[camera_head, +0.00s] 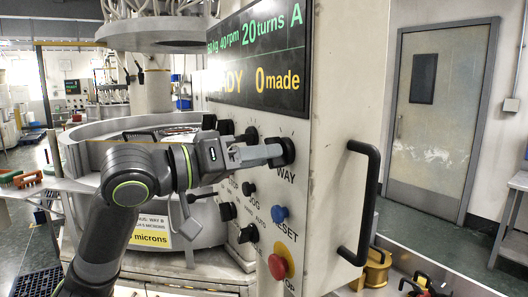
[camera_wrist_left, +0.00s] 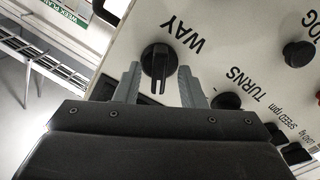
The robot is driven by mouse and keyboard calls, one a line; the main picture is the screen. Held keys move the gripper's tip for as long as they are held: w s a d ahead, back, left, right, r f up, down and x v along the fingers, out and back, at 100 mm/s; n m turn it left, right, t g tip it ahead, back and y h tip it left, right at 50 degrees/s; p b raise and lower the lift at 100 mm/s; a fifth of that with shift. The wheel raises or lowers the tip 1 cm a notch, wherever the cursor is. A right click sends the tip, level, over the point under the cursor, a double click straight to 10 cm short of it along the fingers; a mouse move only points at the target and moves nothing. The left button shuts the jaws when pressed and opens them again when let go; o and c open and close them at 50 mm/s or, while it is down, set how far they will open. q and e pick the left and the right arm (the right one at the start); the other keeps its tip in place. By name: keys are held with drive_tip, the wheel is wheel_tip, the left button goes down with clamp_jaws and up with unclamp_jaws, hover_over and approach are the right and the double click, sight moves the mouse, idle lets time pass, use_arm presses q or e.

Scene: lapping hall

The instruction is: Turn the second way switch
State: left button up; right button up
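The black WAY switch (camera_head: 287,152) is a round knob with a raised bar on the sloping machine panel, above its WAY lettering. In the left wrist view the WAY switch (camera_wrist_left: 158,62) sits between the two grey fingers of my left gripper (camera_wrist_left: 160,88), with a gap visible at each side. In the head view the left gripper (camera_head: 262,154) reaches in from the left, its fingertips at the knob and hiding part of it. Whether the fingers touch it is hard to tell. My right gripper is in neither view.
More black knobs (camera_head: 248,135) sit left of the switch. Below are a blue RESET button (camera_head: 280,214), a black JOG button (camera_head: 248,188) and a red mushroom button (camera_head: 278,266). A black handle (camera_head: 361,203) juts out at right. A display (camera_head: 262,59) is above.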

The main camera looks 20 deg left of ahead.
use_arm(q)
drive_tip(key=shift+w+d, duration=0.4)
clamp_jaws()
drive_tip(key=shift+m, duration=0.3)
drive_tip(key=shift+a+m+p, duration=0.1)
drive_tip(key=shift+m+p, duration=0.5)
drive_tip(key=shift+m, duration=5)
